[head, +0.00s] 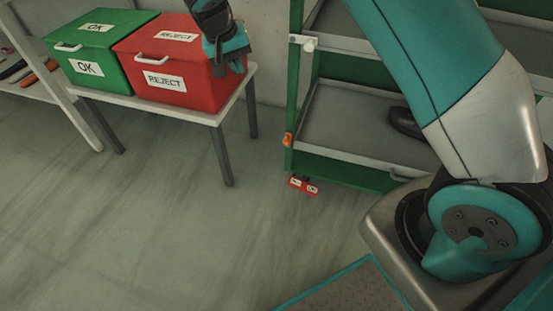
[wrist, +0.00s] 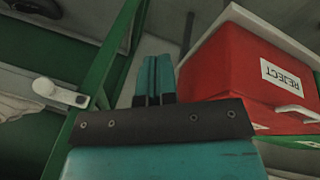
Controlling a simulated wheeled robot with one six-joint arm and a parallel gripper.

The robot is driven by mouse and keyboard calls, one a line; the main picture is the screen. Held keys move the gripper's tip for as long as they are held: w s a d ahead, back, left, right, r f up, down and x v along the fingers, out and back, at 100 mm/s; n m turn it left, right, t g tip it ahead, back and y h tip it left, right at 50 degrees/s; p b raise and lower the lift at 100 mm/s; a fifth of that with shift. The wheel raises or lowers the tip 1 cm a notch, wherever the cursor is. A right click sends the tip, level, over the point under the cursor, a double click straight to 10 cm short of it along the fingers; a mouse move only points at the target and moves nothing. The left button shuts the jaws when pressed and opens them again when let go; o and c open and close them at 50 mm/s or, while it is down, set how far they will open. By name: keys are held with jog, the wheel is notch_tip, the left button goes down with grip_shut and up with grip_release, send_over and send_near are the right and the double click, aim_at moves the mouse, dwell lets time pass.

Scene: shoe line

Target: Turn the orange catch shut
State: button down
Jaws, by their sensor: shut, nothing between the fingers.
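The red box (head: 165,52) and green OK box (head: 100,30) stand on a white table (head: 205,117). A white knob (head: 310,44) sticks out of the rack above the catch. A dark shoe (head: 404,122) lies on the rack shelf (head: 350,130). The floor in front is clear.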

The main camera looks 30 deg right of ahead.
jog(key=w+d+f+m+h+b, duration=0.1)
jog(key=f+b, duration=0.2)
jog(key=f, duration=0.5)
jog(key=w+d+f+m+h+b, duration=0.1)
jog(key=f+m+b, duration=0.1)
jog(key=f, duration=0.6)
jog(key=w+d+f+m+g+h+b, duration=0.1)
jog(key=w+f+m+b, duration=0.1)
jog(key=f, duration=0.6)
jog(key=shift+f+b, duration=0.35)
jog(key=shift+b, duration=0.55)
jog(key=shift+w+f, duration=0.1)
